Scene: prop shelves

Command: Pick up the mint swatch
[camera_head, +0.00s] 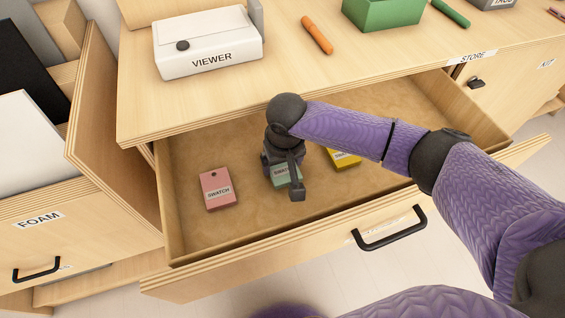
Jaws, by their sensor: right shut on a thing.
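The mint swatch (281,178) is a small pale green block with a label, inside the open drawer (210,241). My right gripper (284,175) is shut on it, and the dark fingers hide part of it. I cannot tell whether the swatch touches the drawer floor. A pink swatch (218,190) lies to its left in the drawer. A yellow swatch (345,160) lies to its right, partly hidden by my right arm. My left gripper is not in view.
The drawer's front panel has a black handle (390,230). The worktop above holds a white viewer box (208,42), an orange cylinder (317,35), a green bin (384,12) and a green cylinder (451,12). A foam cabinet (75,225) stands at the left. The drawer's right part is bare.

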